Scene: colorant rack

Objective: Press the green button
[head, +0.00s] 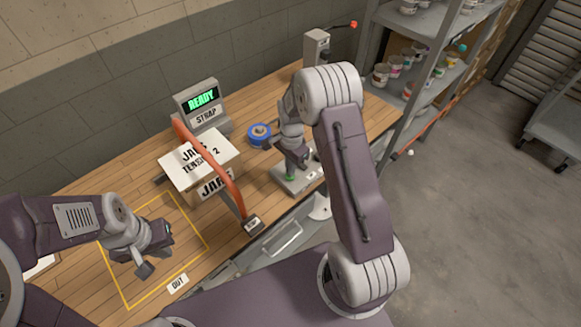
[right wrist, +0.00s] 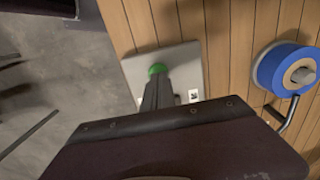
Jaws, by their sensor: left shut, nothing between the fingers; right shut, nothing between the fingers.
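The green button (head: 290,178) sits on a pale grey plate (head: 305,184) at the table's front edge in the head view. In the right wrist view the green button (right wrist: 157,69) shows as a round dome, partly covered by my fingertips. My right gripper (head: 296,167) is shut and empty, pointing down with its tips at the button. In the right wrist view, its tips (right wrist: 158,82) overlap the button's lower edge; I cannot tell whether they touch it or hover just above. My left gripper (head: 148,266) is shut and empty over the yellow-outlined area.
A white box (head: 200,158) with an orange strap (head: 215,165) stands left of the plate. Behind it is a READY display (head: 201,99). A blue tape roll (head: 259,135) lies near my right gripper. An OUT label (head: 178,283) marks the yellow outline (head: 205,240).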

